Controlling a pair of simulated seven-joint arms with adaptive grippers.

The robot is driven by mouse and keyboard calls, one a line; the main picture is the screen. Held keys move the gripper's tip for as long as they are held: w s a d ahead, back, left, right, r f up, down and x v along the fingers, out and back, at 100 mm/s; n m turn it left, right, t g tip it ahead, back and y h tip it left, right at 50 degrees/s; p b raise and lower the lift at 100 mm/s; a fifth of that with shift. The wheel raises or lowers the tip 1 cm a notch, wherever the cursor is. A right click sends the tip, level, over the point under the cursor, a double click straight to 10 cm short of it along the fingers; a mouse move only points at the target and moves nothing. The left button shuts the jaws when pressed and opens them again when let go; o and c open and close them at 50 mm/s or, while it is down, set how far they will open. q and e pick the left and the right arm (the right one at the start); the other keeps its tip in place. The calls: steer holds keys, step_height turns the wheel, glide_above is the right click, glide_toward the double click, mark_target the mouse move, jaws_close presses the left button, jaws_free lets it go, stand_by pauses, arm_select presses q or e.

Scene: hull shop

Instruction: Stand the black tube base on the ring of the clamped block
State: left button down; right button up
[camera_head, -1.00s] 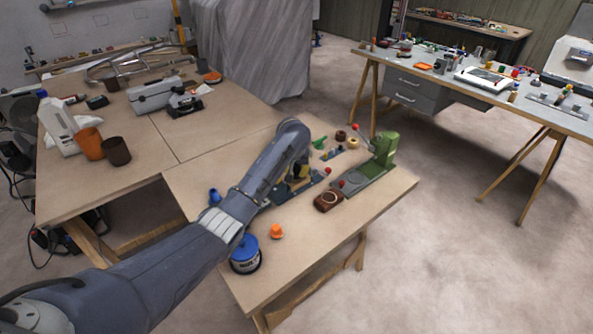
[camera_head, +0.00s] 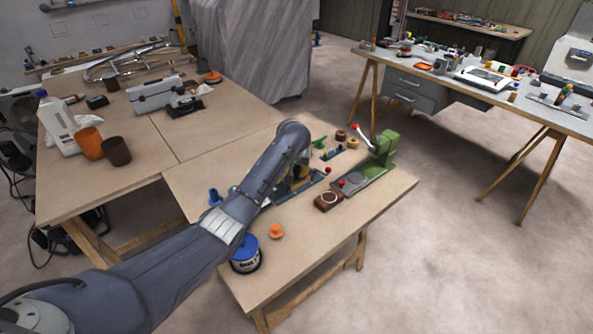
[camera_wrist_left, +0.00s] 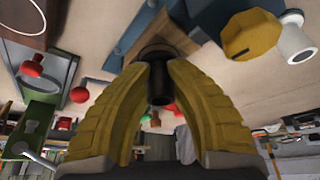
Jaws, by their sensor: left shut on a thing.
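My left gripper (camera_head: 299,176) hangs low over the front table, left of the brown block. In the left wrist view its two yellow fingers (camera_wrist_left: 160,95) are shut on the black tube base (camera_wrist_left: 160,84), whose wider end shows beyond the fingertips. In the head view the tube base is too small and covered to make out clearly. The brown block (camera_head: 326,204) with a pale ring on top sits at the foot of the green clamp (camera_head: 382,152). In the left wrist view the block (camera_wrist_left: 32,22) is at the top left corner, apart from the tube base. My right gripper is not in view.
A blue-lidded can (camera_head: 246,254) and an orange knob (camera_head: 277,231) stand at the table's near end. A blue part (camera_head: 215,196) is left of my arm. Red-knobbed levers are near the green clamp. The table's right front corner is clear.

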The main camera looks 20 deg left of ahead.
arm_select(q)
steer(key=shift+f, duration=0.3)
steer(key=c, duration=1.6)
jaws_free()
steer(key=shift+r, duration=0.1)
steer(key=shift+v, duration=5.35)
